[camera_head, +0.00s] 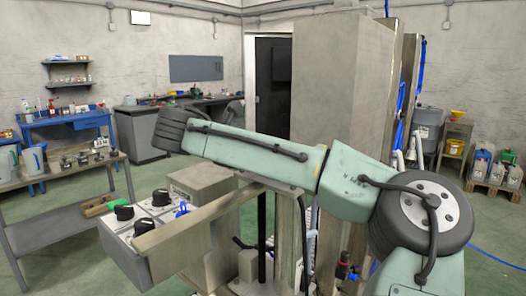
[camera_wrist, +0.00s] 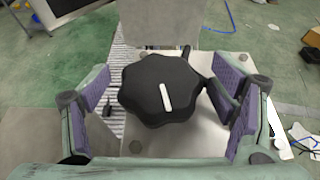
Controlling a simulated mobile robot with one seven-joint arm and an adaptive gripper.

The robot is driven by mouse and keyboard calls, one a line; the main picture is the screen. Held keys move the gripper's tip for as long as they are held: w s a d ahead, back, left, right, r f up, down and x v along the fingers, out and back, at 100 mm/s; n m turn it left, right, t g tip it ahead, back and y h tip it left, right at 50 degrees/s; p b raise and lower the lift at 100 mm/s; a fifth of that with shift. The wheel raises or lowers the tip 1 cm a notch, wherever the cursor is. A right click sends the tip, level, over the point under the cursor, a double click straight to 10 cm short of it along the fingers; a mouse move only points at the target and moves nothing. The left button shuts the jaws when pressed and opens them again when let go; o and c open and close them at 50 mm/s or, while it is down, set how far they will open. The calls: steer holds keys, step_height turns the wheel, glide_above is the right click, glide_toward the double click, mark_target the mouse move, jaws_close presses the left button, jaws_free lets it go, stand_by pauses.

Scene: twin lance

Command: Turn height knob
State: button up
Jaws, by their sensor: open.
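In the wrist view, a black lobed knob (camera_wrist: 158,92) with a white pointer line sits on a pale metal plate with bolts. Its pointer is nearly upright, leaning slightly left. My gripper (camera_wrist: 155,80) is open, with purple-padded fingers on the left and right of the knob. A gap shows on the left; on the right the finger is close to the knob, and I cannot tell if it touches. In the head view my gripper is not visible, and I cannot make out this knob for certain.
In the head view, a control box (camera_head: 140,240) carries black knobs (camera_head: 124,212) and a blue one (camera_head: 183,209). A tall beige cabinet (camera_head: 340,85) stands behind my arm. A grey shelf table (camera_head: 70,170) is at left. In the wrist view, a ribbed strip (camera_wrist: 116,75) runs beside the plate.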

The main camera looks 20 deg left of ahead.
steer(key=shift+c, duration=0.2)
steer(key=c, duration=1.1)
steer(key=shift+n+y, duration=0.4)
steer(key=shift+y, duration=0.1)
steer(key=n+y, duration=0.3)
steer(key=shift+d+t, duration=0.15)
steer(key=shift+t, duration=0.15)
steer(key=n+y, duration=0.3)
steer(key=y, duration=0.1)
steer(key=shift+n+y, duration=0.3)
steer(key=n+g+y, duration=0.2)
steer(key=n+y, duration=0.2)
steer(key=shift+w+g+y, duration=0.1)
steer(key=shift+g+y, duration=0.2)
steer(key=shift+g, duration=0.1)
steer(key=shift+n+g+y, duration=1.1)
steer(key=shift+n+g, duration=0.1)
steer(key=shift+n, duration=0.4)
